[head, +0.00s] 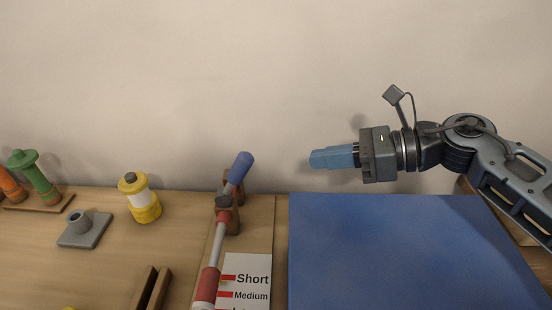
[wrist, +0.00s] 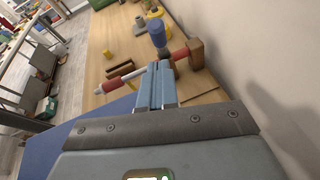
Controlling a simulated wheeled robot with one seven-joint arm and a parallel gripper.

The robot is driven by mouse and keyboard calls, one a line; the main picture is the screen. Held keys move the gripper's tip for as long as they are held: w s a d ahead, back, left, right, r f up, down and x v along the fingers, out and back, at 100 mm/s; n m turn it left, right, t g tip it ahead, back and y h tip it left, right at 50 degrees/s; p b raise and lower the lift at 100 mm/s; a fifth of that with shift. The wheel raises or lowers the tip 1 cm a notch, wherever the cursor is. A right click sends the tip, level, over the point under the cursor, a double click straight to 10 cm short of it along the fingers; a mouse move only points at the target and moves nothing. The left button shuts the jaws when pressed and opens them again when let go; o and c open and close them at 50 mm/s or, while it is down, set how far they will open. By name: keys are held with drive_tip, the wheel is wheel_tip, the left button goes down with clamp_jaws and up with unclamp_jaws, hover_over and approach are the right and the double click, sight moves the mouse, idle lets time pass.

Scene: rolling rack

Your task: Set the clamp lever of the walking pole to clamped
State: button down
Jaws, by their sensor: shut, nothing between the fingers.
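The walking pole (head: 214,248) lies in a wooden holder on the bench, with a red-and-white near section. In the wrist view its red section (wrist: 113,84) shows left of my fingers, which hide its middle. What looks like the clamp lever, a blue-ended piece on a grey stem (head: 240,171), stands up from the pole near a dark red collar; its blue end also shows in the wrist view (wrist: 156,32). I cannot tell whether it is clamped. My gripper (head: 314,159) is shut and empty, in the air to the right of the lever and apart from it.
A card (head: 248,282) reading Short and Medium lies beside the pole. A blue mat (head: 400,250) covers the right of the bench. A yellow-and-white lantern-like object (head: 141,199), a grey base (head: 85,229) and a green post (head: 36,177) stand left. The wall is close behind.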

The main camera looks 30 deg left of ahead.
drive_tip(key=shift+a, duration=0.1)
drive_tip(key=p+x, duration=0.3)
drive_tip(key=x, duration=0.6)
drive_tip(key=shift+s+a, duration=0.2)
drive_tip(key=shift+a, duration=0.15)
drive_tip(key=shift+f, duration=0.15)
drive_tip(key=shift+a+b, duration=0.1)
drive_tip(key=shift+b, duration=0.2)
